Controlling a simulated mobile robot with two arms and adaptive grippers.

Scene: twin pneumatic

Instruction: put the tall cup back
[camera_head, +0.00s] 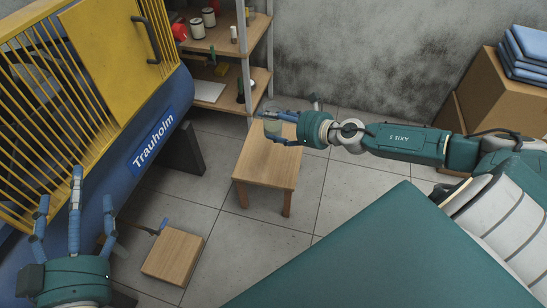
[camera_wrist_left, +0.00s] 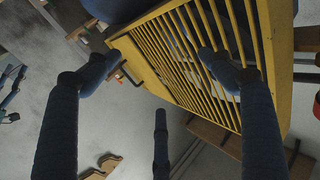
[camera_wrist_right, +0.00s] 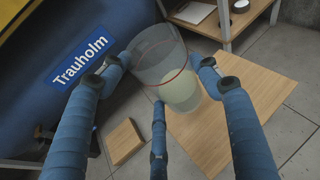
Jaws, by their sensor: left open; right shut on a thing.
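The tall cup (camera_wrist_right: 160,55) is a clear, see-through cup with a thin red line and something pale in its lower part. In the right wrist view it sits between the fingers of my right gripper (camera_wrist_right: 160,75), which is shut on it. In the head view the cup (camera_head: 272,127) shows small and partly hidden by my right gripper (camera_head: 279,128), over the far part of a small wooden table (camera_head: 262,175). I cannot tell whether it touches the table top. My left gripper (camera_head: 62,205) is open and empty at the lower left, in front of the blue machine.
A blue machine (camera_head: 150,120) with a yellow guard (camera_head: 120,45) fills the left. A shelf (camera_head: 225,40) with cans and bottles stands behind the table. A low wooden block (camera_head: 173,256) is on the floor. Cardboard boxes (camera_head: 500,90) stand at the right.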

